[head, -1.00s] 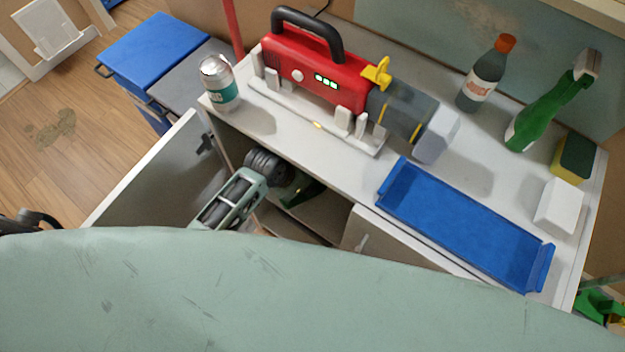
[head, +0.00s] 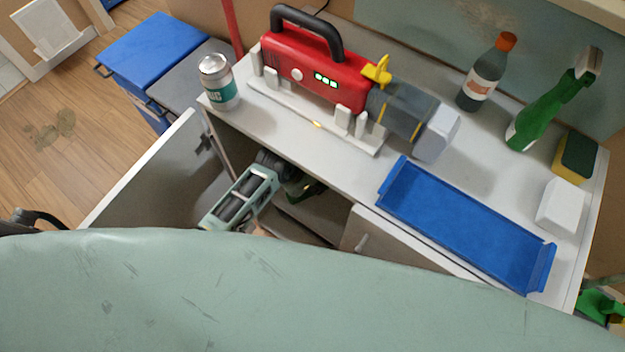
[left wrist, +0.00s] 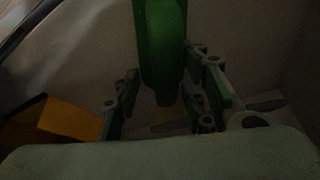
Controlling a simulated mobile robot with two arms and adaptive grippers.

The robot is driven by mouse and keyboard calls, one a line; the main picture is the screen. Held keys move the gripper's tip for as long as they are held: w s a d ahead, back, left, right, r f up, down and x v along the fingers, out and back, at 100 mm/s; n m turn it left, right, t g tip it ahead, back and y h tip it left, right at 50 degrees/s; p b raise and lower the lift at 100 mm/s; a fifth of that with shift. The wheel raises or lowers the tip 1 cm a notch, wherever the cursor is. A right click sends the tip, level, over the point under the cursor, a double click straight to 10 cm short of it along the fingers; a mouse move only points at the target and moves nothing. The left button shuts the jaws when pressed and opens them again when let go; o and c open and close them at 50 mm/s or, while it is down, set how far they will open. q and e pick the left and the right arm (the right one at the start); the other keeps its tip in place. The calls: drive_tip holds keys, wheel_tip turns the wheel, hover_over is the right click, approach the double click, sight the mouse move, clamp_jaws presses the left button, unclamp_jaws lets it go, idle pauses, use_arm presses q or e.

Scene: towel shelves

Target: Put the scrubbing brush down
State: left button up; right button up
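The green scrubbing brush (left wrist: 162,45) shows in the left wrist view inside the dim cabinet. Its rounded end lies between the fingers of my left gripper (left wrist: 165,93). The fingers are spread, with a gap visible on the left of the brush; whether the right finger touches it I cannot tell. In the head view my left arm reaches into the open cabinet under the counter, and its fingertips are hidden. A small dark green piece (head: 312,190), probably the brush, shows beside the wrist. My right gripper is not in view.
The open cabinet door (head: 165,175) stands left of the arm. The white counter (head: 290,140) above holds a red machine (head: 315,75), a can (head: 218,82), a blue tray (head: 465,225), bottles and a sponge (head: 574,157). A yellow-orange object (left wrist: 68,118) lies left of the fingers.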

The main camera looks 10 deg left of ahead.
use_arm(q)
drive_tip(key=shift+s+a+r, duration=0.15)
drive_tip(key=shift+a+r, duration=0.05)
drive_tip(key=shift+r, duration=0.4)
drive_tip(key=shift+s+a+r+p, duration=0.5)
drive_tip(key=shift+s+a+r, duration=0.15)
drive_tip(key=shift+s+r, duration=0.2)
drive_tip(key=s+a, duration=0.7)
drive_tip(key=s, duration=0.2)
drive_tip(key=s+a+f+n+g+y, duration=0.1)
drive_tip(key=s+a+f+n, duration=0.15)
drive_tip(key=s+f, duration=0.45)
drive_tip(key=s+a+f+n+y, duration=0.1)
drive_tip(key=s+a+f+n, duration=0.15)
drive_tip(key=f, duration=0.85)
drive_tip(key=s+f+g, duration=0.1)
drive_tip(key=s+f, duration=0.4)
drive_tip(key=s, duration=0.4)
drive_tip(key=s+f+n+g+y, duration=0.1)
drive_tip(key=s+f, duration=0.4)
drive_tip(key=s, duration=0.5)
drive_tip(key=shift+s, duration=0.3)
